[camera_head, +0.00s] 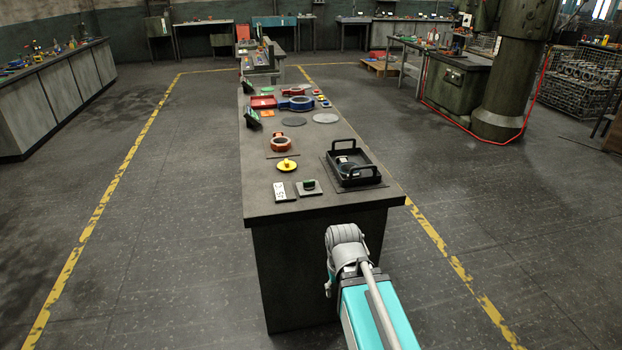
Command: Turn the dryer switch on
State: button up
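A small square grey plate with a dark round knob, green on its top, lies near the front edge of the long grey workbench (270,208); it looks like the dryer switch (308,188). Its setting is too small to read. My arm, teal with a grey joint, reaches up from the lower right and ends in front of the bench's near edge, apart from the switch. My gripper's fingers do not show.
A black tray with handles (356,180) stands right of the switch. A yellow disc (286,164) and an orange-red ring casting (281,143) lie behind it. Open floor surrounds the bench inside yellow lines.

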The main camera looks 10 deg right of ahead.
aim_at(308, 185)
jog(key=z, duration=0.25)
jog(key=i, duration=1.1)
jog(key=u, duration=0.35)
